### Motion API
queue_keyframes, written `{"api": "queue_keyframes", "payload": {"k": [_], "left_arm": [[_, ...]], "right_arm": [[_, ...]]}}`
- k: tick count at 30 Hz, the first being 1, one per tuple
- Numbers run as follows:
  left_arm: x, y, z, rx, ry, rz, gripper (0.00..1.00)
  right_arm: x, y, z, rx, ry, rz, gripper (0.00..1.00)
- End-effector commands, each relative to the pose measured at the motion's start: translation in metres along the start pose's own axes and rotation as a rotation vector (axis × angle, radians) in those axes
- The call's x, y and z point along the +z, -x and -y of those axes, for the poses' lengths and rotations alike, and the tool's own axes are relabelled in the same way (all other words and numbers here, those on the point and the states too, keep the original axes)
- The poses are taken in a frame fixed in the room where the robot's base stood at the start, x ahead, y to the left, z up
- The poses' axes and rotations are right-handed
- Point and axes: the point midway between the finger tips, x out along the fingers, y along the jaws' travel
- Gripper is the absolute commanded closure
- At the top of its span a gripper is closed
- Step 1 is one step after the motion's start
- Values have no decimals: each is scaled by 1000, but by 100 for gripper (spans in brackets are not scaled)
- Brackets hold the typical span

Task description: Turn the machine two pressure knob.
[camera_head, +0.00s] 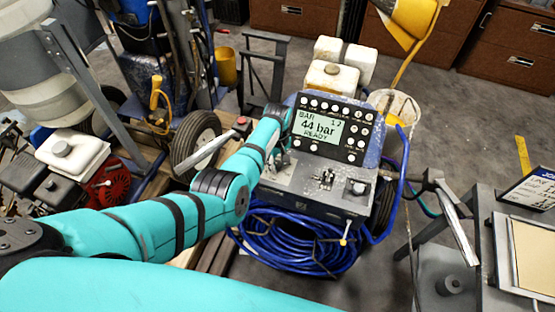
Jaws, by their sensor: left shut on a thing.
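The line striper in the middle has a dark control panel with a lit display (320,129) reading "44 bar" and "READY", with round buttons around it. My left arm reaches in from the left. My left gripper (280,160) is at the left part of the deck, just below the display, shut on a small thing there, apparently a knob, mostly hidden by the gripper. My right gripper is not in view.
A coiled blue hose (300,243) hangs on the striper's front. Another machine with a red-and-black engine (107,188) and a wheel (195,143) stands at the left. A grey table (488,240) is at the right. A white bucket (398,104) stands behind the striper.

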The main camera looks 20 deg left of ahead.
Motion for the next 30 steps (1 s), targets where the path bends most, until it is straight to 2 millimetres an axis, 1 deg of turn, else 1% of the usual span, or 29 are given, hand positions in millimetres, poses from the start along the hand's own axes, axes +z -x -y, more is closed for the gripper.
{"api": "queue_keyframes", "payload": {"k": [12,30], "left_arm": [[1,0,1,-2,-395,2,100],[1,-1,1,-2,-963,4,100]], "right_arm": [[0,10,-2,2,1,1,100],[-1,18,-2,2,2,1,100]]}}
